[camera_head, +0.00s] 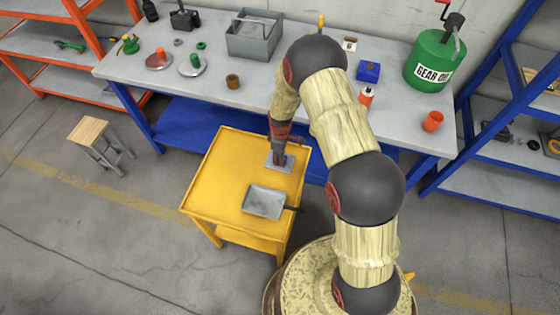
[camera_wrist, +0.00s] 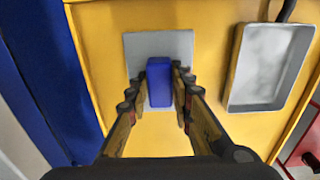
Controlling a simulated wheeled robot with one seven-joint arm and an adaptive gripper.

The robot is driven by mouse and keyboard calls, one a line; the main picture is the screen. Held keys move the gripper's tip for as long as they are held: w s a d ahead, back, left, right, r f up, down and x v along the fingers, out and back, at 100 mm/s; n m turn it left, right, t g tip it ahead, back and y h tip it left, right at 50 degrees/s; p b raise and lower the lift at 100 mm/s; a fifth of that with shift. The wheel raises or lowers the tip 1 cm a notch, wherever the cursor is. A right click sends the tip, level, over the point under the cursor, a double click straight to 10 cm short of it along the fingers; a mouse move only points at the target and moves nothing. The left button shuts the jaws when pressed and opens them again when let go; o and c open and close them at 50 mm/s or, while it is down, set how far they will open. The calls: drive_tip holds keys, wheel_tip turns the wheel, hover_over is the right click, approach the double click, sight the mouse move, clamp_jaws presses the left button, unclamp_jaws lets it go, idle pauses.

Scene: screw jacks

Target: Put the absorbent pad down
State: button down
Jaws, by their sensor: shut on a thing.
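My gripper (camera_wrist: 160,76) is shut on a small blue upright block, which I take to be the absorbent pad (camera_wrist: 159,82). Its fingers lie along the left and right sides of the block. Right under it is a flat light-grey square (camera_wrist: 180,45) on the yellow cart top (camera_wrist: 110,40). Whether the block touches the square cannot be told. In the head view my gripper (camera_head: 280,158) points down at the grey square (camera_head: 271,166) on the yellow cart (camera_head: 235,160), and the block is mostly hidden there.
A grey metal tray with a dark handle (camera_head: 264,202) lies on the cart nearer my base; it also shows in the wrist view (camera_wrist: 268,65). The workbench (camera_head: 215,95) behind holds a toolbox (camera_head: 254,42), a green gear-oil can (camera_head: 430,60) and small items. A stool (camera_head: 90,130) stands left.

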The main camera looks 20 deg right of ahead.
drive_tip(key=shift+w+d+f, duration=0.1)
drive_tip(key=shift+w+f, duration=0.4)
drive_tip(key=shift+f, duration=1.6)
drive_tip(key=shift+f+b, duration=0.15)
drive_tip(key=shift+b, duration=0.2)
drive_tip(key=c, duration=1.6)
unclamp_jaws()
